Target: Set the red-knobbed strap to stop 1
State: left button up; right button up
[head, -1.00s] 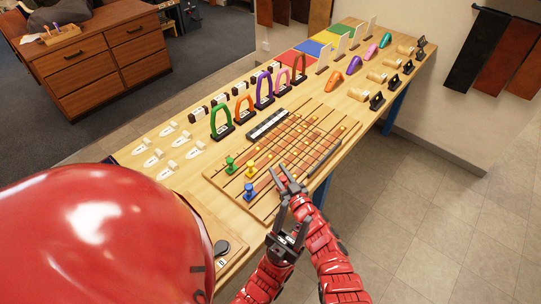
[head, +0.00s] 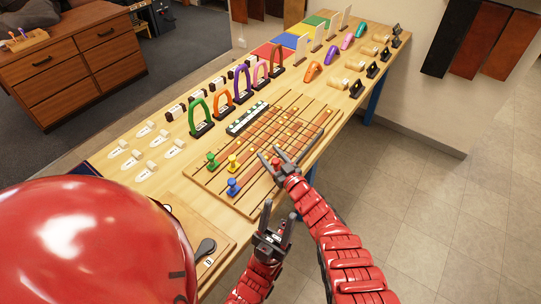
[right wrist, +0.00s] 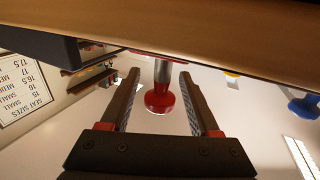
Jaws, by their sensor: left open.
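The red knob (head: 276,162) of the strap is at the front right side of the slotted strap board (head: 203,178). In the right wrist view the red knob (right wrist: 160,99) stands on a grey stem between the two fingers. My right gripper (head: 277,155) is open around it, with a gap on both sides. My left gripper (head: 268,221) is open and empty, off the front edge of the bench and nearer to me. Stop numbers are too small to read, so I cannot tell the knob's stop.
Green (head: 212,161), yellow (head: 233,163) and blue (head: 232,187) knobs stand on the board's left part. A dark strip with light marks (head: 247,118) lies along its back edge. Coloured arches (head: 199,117) stand behind. The floor in front is clear.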

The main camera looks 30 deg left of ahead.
jog(key=shift+d, duration=0.1)
jog(key=shift+s+d+r+p, duration=0.1)
jog(key=shift+d+r+p, duration=0.05)
jog(key=shift+p, duration=0.25)
jog(key=p+v, duration=0.5)
jog(key=shift+r+p, duration=0.2)
jog(key=shift+p, duration=0.15)
jog(key=p+v, duration=0.2)
jog(key=v, duration=1)
jog(key=shift+f, duration=0.35)
